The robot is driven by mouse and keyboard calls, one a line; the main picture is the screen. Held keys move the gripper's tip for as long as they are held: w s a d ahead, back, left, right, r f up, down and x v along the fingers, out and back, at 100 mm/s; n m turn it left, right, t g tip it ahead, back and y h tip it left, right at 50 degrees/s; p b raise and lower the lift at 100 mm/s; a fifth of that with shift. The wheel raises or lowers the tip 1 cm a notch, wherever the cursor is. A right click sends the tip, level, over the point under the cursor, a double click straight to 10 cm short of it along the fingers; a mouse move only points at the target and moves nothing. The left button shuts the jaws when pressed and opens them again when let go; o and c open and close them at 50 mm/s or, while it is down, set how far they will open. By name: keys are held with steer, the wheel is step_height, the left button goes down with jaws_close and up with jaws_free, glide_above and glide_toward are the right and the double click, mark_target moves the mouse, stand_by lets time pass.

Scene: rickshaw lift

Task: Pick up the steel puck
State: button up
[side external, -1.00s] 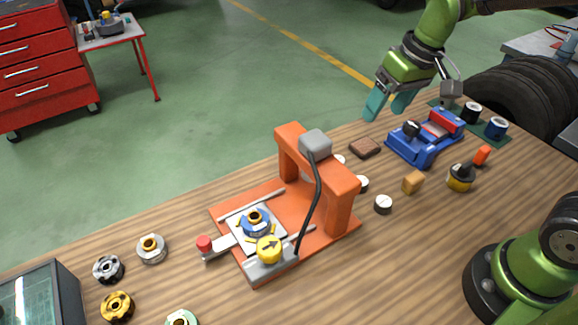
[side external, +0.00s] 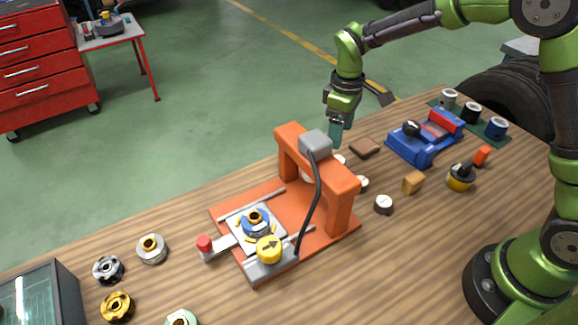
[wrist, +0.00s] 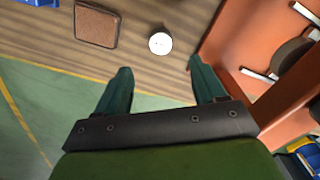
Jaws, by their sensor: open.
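Several small round pucks with pale tops lie right of the orange press: one (side external: 383,204) nearest the front, one (side external: 362,183) in the middle, and one (side external: 339,160) at the back, partly hidden. I cannot tell by look which is steel. My gripper (side external: 336,138) points down above the back puck, beside the press frame. In the wrist view, a single white-topped puck (wrist: 160,43) sits on the wood just beyond the gap between my teal fingertips (wrist: 160,68). The fingers are apart and empty.
The orange press (side external: 343,205) stands close to my gripper, its frame filling the right of the wrist view (wrist: 235,50). A brown block (side external: 365,147), a blue vise (side external: 425,140) and a tan block (side external: 413,182) lie to the right.

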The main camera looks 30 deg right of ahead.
mark_target(339, 156)
step_height(339, 156, down, 3)
steer(key=shift+f, duration=0.1)
steer(key=f, duration=0.4)
steer(key=shift+s, duration=0.35)
steer(key=shift+f, duration=0.6)
steer(key=shift+w, duration=0.1)
steer(key=c, duration=1.3)
steer(key=shift+r, duration=0.1)
